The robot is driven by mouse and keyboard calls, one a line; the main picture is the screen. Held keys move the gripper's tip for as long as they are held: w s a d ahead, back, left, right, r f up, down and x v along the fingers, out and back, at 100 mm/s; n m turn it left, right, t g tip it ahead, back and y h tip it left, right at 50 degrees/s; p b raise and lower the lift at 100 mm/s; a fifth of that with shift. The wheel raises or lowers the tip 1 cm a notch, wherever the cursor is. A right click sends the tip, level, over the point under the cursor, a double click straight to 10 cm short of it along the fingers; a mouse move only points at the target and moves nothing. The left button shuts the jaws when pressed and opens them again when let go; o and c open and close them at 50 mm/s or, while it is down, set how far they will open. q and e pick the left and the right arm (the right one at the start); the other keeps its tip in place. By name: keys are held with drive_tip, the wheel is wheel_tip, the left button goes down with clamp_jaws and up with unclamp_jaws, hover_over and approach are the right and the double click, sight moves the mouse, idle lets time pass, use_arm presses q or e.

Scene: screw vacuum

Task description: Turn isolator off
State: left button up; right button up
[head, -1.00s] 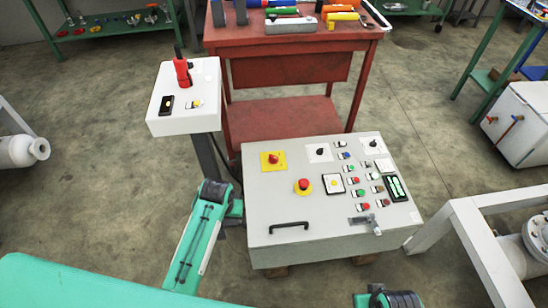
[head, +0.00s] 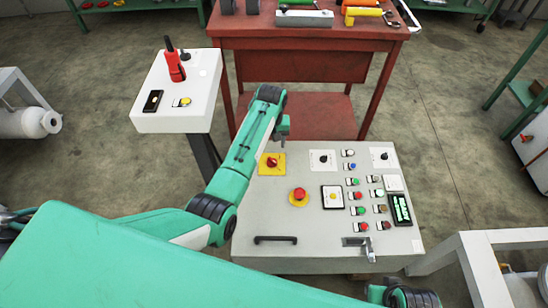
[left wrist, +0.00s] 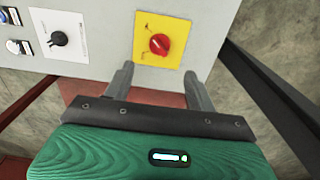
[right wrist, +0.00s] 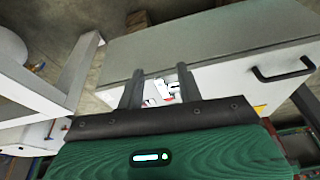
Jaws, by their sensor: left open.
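The isolator, a red rotary knob on a yellow square plate (head: 272,163), sits at the upper left of the grey control panel (head: 270,210). In the left wrist view the knob (left wrist: 160,44) is seen close up, just beyond the fingertips. My left gripper (left wrist: 159,75) is open and empty, its fingers apart on either side below the plate; I cannot tell if it touches the panel. In the head view my left gripper (head: 284,132) is above the panel's back edge, partly hidden by its arm. My right gripper (right wrist: 160,75) is open, low in front of the panel.
Several buttons and two black selectors fill the panel's right. A white box on a post (head: 180,95) stands left. A red workbench (head: 310,40) stands behind.

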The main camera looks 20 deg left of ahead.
sight(272, 160)
use_arm(q)
wheel_tip(272, 160, down, 10)
drive_tip(key=shift+w+r+b, duration=0.1)
drive_tip(key=shift+r+b, duration=0.05)
drive_tip(key=shift+b, duration=0.9)
drive_tip(key=shift+f, duration=0.4)
use_arm(e)
drive_tip(key=shift+t, duration=0.4)
drive_tip(key=v, duration=0.5)
drive_tip(key=shift+w+d+r, duration=0.1)
drive_tip(key=shift+w+r, duration=0.2)
drive_tip(key=shift+r, duration=0.1)
use_arm(q)
drive_tip(key=c, duration=1)
